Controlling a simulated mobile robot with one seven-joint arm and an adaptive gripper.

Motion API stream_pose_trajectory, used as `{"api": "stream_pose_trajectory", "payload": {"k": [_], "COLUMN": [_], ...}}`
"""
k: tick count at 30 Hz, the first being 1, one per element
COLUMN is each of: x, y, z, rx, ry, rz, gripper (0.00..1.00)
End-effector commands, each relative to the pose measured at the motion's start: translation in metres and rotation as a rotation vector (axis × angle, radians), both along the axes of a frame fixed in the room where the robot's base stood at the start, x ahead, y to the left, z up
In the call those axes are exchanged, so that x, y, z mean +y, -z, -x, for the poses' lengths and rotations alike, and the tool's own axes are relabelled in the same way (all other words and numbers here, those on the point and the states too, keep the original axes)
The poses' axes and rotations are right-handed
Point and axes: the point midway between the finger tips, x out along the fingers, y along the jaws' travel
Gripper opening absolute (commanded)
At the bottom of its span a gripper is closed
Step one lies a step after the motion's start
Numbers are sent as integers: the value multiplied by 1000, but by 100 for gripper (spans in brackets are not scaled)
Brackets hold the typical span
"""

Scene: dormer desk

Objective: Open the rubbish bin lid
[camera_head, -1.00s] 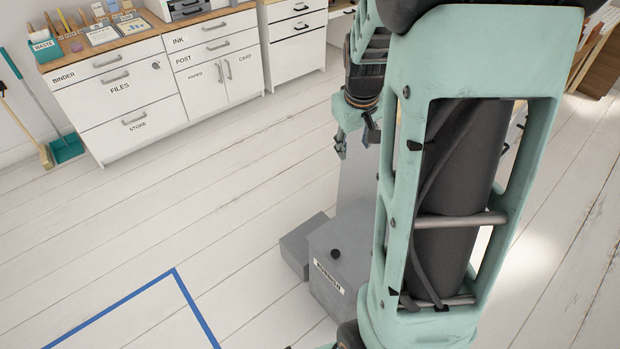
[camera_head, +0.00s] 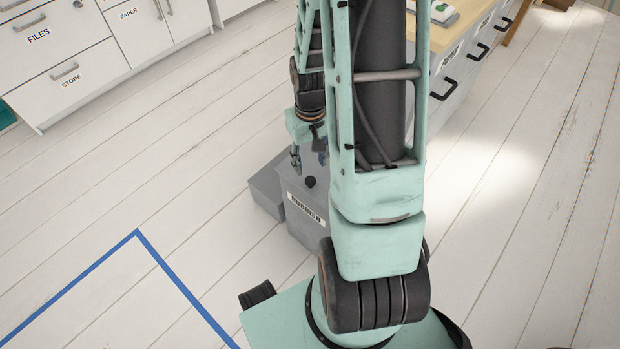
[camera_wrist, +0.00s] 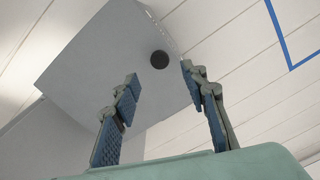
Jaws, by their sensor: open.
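The rubbish bin (camera_head: 305,222) is a grey box with a "RUBBISH" label on its front, standing on the floor and partly hidden behind my arm. Its lid, with a round black knob (camera_head: 309,182), looks closed. In the wrist view the grey lid (camera_wrist: 100,65) lies beyond the fingers, and the knob (camera_wrist: 159,59) shows past and between the fingertips. My gripper (camera_head: 309,160) is open and empty, above the bin and near the knob. It also shows in the wrist view (camera_wrist: 160,75). No contact with the knob is visible.
A lower grey block (camera_head: 267,186) stands against the bin's left side. White drawer units (camera_head: 60,60) line the back left. A desk with dark handles (camera_head: 470,60) stands at the right. Blue tape (camera_head: 137,232) marks the open floor at lower left.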

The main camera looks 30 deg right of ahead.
Motion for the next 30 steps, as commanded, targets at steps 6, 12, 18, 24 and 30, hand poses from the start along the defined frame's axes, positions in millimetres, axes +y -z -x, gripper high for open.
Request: {"api": "stream_pose_trajectory", "payload": {"k": [6,12,18,24,30], "x": [0,0,0,0,0], "y": [47,70,74,74,74], "z": [1,0,0,0,0], "rx": [3,2,-1,-1,0], "ry": [-1,0,0,0,0], "rz": [-1,0,1,1,1], "gripper": [40,40,40,39,17]}}
